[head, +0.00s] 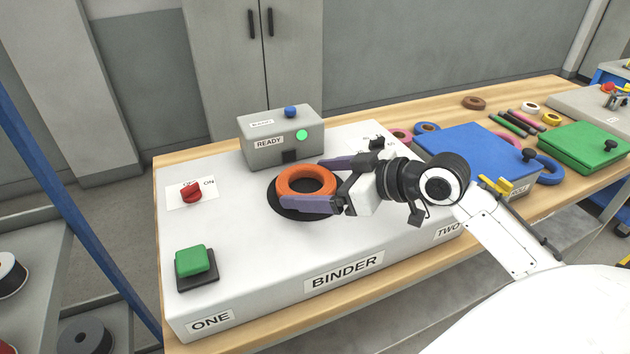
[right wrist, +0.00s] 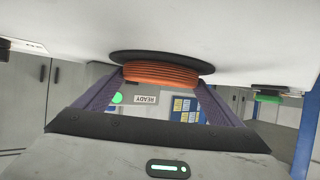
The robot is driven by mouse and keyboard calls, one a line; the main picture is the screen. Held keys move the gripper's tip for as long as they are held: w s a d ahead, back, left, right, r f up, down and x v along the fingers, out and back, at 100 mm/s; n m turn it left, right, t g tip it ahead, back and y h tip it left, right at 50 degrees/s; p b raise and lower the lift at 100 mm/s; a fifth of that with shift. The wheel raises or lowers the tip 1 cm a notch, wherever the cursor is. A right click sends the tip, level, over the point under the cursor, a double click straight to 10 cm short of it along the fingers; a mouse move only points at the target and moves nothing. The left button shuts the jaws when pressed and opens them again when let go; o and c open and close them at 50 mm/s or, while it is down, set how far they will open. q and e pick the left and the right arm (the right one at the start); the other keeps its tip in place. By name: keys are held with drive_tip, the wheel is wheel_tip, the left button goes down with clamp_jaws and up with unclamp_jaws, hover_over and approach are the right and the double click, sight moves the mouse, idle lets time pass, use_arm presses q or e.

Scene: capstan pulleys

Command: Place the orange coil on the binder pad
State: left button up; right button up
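The orange coil (head: 284,187) is a thick ring lying flat over the round black binder pad (head: 291,212) on top of the white binder. In the right wrist view, the coil (right wrist: 160,76) sits right against the black pad (right wrist: 135,57), with no clear gap. My right gripper (head: 306,183) has one finger on the near side of the coil and one on the far side. Both fingers appear to touch its outer edge in the right wrist view (right wrist: 161,82). The near finger hides part of the coil's front. My left gripper is not in view.
The grey READY box (head: 280,138) with a lit green lamp stands behind the pad. A red switch (head: 191,192) and a green button (head: 194,261) are on the binder's left. Right of it are a blue-lidded box (head: 470,150), loose coils and a green lid (head: 585,146).

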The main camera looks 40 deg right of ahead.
drive_tip(key=shift+o, duration=1)
drive_tip(key=shift+r, duration=0.1)
drive_tip(key=v, duration=1.2)
